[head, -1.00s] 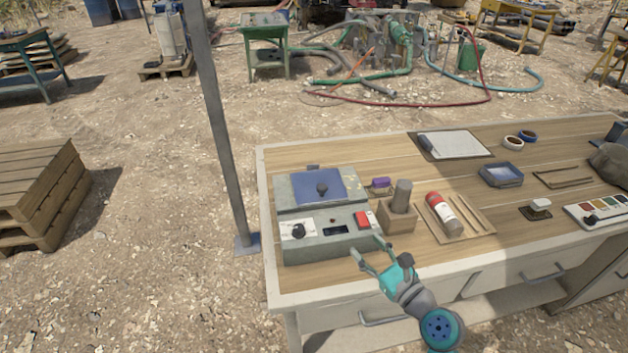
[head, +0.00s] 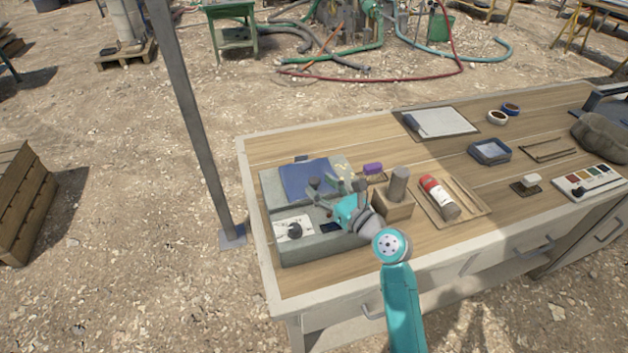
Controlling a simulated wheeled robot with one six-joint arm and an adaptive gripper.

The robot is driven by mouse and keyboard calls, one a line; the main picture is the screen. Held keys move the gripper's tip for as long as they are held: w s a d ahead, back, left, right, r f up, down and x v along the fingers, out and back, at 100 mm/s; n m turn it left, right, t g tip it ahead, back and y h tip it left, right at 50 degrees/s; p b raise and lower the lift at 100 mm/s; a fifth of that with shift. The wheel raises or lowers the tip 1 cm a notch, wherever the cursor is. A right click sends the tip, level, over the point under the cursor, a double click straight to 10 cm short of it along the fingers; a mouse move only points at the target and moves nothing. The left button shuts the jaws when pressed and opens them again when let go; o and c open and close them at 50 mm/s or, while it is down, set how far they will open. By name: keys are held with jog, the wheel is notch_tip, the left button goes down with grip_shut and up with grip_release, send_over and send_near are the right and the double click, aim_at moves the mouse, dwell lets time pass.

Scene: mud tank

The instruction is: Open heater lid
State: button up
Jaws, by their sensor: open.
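The heater (head: 330,248) is a grey box at the left end of the wooden workbench. Its blue lid (head: 298,180) lies flat and closed on the rear part of its top. My gripper (head: 334,186) is open above the heater, over the right part of the lid. Its fingers are around or close to the lid's dark knob, which they largely hide; I cannot tell whether they touch it. The dial (head: 294,232) shows on the front left panel. My gripper hides the red switch and part of the display.
A wooden block with a grey cylinder (head: 398,184) stands just right of my gripper. Further right is a tray with a red and white tube (head: 439,196). A purple-topped brush (head: 373,169) lies behind. A grey post (head: 190,120) rises left of the bench (head: 285,150).

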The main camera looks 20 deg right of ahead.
aim_at(318, 184)
jog(key=shift+x, duration=1.6)
grip_shut()
